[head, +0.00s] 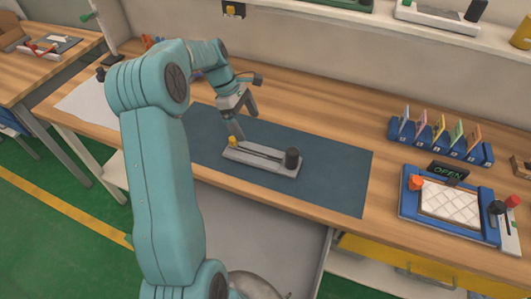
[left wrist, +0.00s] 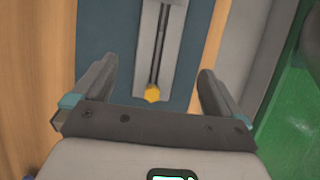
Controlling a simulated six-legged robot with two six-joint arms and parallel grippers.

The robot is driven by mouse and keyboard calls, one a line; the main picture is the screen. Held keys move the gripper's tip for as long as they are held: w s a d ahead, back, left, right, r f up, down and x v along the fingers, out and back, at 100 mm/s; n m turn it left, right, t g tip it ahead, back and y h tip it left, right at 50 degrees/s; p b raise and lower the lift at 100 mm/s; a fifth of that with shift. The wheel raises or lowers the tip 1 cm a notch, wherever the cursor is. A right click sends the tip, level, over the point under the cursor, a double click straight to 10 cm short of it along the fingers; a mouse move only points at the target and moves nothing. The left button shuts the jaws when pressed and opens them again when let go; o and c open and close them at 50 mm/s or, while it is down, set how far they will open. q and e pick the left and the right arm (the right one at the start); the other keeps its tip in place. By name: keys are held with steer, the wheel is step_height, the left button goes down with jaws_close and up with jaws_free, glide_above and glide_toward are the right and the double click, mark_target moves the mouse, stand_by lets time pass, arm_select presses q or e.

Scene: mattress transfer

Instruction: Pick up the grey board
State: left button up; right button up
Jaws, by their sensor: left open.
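The grey board (head: 262,163) lies flat on a dark blue mat (head: 340,173) on the wooden bench. It is long and narrow, with a dark slot along it, a yellow knob (head: 233,141) at its left end and a black cylinder (head: 292,157) at its right end. My left gripper (head: 248,127) is open and empty, above the board's left end. In the left wrist view the grey board (left wrist: 173,38) runs upward between the spread fingers of my left gripper (left wrist: 156,68), with the yellow knob near the palm. The black cylinder is out of that view. My right gripper is not in view.
A blue rack of coloured cards (head: 440,143) and a blue tray device with an OPEN sign (head: 447,173) stand to the right. A shelf (head: 370,30) runs along the back. A white sheet (head: 95,100) lies at the left. The mat around the board looks clear.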

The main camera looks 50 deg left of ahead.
arm_select(q)
steer(key=p, duration=0.1)
glide_toward(269, 158)
step_height(269, 158, down, 2)
steer(key=shift+d+f, duration=0.2)
steer(key=x, duration=0.1)
steer(key=p+x, duration=0.1)
steer(key=x, duration=0.1)
steer(key=p+x, duration=0.1)
steer(key=x, duration=0.1)
steer(key=shift+w+d+r, duration=0.15)
steer(key=shift+w+d, duration=0.1)
steer(key=shift+f, duration=0.3)
steer(key=shift+d, duration=0.1)
steer(key=shift+r, duration=0.1)
steer(key=c, duration=1.1)
